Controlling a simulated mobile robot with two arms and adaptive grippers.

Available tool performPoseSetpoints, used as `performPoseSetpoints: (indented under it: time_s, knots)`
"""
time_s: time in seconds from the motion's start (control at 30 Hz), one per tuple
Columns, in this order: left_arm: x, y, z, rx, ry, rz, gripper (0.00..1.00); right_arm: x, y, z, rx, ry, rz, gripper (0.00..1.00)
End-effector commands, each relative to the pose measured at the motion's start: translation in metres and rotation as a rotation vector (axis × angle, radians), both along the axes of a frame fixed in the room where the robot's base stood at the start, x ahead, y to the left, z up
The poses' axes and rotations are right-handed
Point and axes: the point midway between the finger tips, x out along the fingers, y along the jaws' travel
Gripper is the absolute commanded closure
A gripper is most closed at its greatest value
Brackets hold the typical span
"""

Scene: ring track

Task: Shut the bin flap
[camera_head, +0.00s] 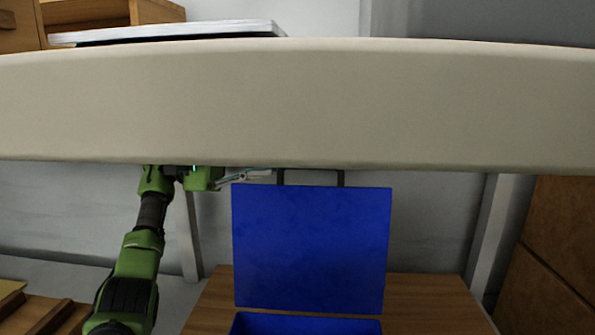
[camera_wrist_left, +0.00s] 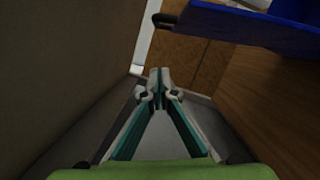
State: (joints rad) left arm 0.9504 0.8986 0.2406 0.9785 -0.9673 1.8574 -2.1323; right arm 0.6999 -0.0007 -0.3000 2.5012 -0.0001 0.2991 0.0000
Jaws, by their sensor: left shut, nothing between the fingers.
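The blue bin flap (camera_head: 311,250) stands raised and roughly upright, with a dark handle (camera_head: 311,172) on its top edge. Below it, the top of the blue bin (camera_head: 305,325) shows at the bottom of the head view. My left gripper (camera_head: 262,173) is shut and empty, by the flap's upper left corner, pointing right. I cannot tell whether it touches the flap. In the left wrist view, the shut fingertips (camera_wrist_left: 159,76) are in the middle and the blue flap (camera_wrist_left: 245,25) is at upper right, apart from them in the picture. My right gripper is not in view.
A wide beige band (camera_head: 300,105) crosses the head view just above the flap and hides what lies behind it. The bin stands on a wooden surface (camera_head: 430,300). Wooden panels (camera_head: 555,260) stand at the right. Pale wall shows behind the flap.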

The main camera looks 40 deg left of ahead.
Motion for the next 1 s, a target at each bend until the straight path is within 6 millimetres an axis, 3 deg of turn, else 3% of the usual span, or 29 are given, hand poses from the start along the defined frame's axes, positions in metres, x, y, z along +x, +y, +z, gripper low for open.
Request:
performPoseSetpoints:
  time_s: [0.37, 0.63, 1.0]
  knots:
    - [0.025, -0.078, 0.007, -0.003, -0.002, -0.004, 1.0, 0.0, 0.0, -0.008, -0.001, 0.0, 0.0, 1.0]
    - [0.0, -0.089, 0.018, -0.002, -0.001, 0.001, 1.0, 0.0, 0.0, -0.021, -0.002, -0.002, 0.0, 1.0]
    - [-0.007, -0.093, 0.022, -0.004, 0.002, 0.0, 1.0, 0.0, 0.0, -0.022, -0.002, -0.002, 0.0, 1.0]
